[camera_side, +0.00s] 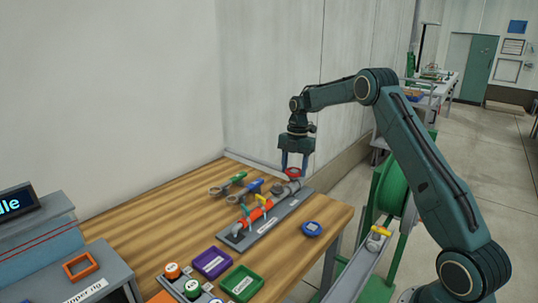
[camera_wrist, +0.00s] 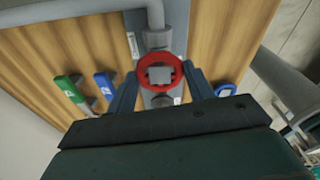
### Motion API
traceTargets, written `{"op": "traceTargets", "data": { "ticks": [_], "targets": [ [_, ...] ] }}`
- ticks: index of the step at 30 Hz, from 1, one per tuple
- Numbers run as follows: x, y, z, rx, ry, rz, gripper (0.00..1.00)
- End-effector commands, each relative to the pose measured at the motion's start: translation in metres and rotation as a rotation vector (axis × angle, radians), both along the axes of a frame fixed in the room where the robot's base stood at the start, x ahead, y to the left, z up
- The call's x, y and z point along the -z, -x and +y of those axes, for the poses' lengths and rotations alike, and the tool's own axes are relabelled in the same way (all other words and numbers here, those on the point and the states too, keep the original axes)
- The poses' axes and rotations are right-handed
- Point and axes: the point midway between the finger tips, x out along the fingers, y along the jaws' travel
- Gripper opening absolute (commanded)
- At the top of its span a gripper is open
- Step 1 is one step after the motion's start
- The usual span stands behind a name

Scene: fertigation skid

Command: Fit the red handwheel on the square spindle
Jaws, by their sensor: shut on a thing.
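The red handwheel (camera_side: 292,172) is held between the fingers of my gripper (camera_side: 294,166), above the far end of the grey pipe rig. In the wrist view the red handwheel (camera_wrist: 142,70) shows as a ring between my two fingertips (camera_wrist: 161,72). Grey valve parts (camera_wrist: 158,40) show below and beyond it, and a grey squarish piece (camera_wrist: 160,74) shows inside the ring. I cannot tell whether that piece is the wheel's hub or the square spindle, nor whether the wheel sits on the spindle or just above it.
Green-handled (camera_side: 238,177) and blue-handled (camera_side: 256,186) tools lie behind. Purple (camera_side: 212,263) and green trays (camera_side: 242,283) stand at the front.

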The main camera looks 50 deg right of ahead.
Motion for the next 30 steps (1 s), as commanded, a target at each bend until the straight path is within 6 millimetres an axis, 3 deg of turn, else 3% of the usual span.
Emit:
{"op": "traceTargets", "data": {
  "ticks": [8, 9, 13, 23, 30],
  "targets": [
    [0.001, 0.000, 0.000, 0.000, 0.000, 0.000, 0.30],
    [0.001, 0.000, 0.000, 0.000, 0.000, 0.000, 0.54],
    [0.001, 0.000, 0.000, 0.000, 0.000, 0.000, 0.77],
    [0.000, 0.000, 0.000, 0.000, 0.000, -0.001, 0.77],
    [-0.014, -0.001, -0.002, 0.001, 0.001, -0.002, 0.77]
  ]
}}
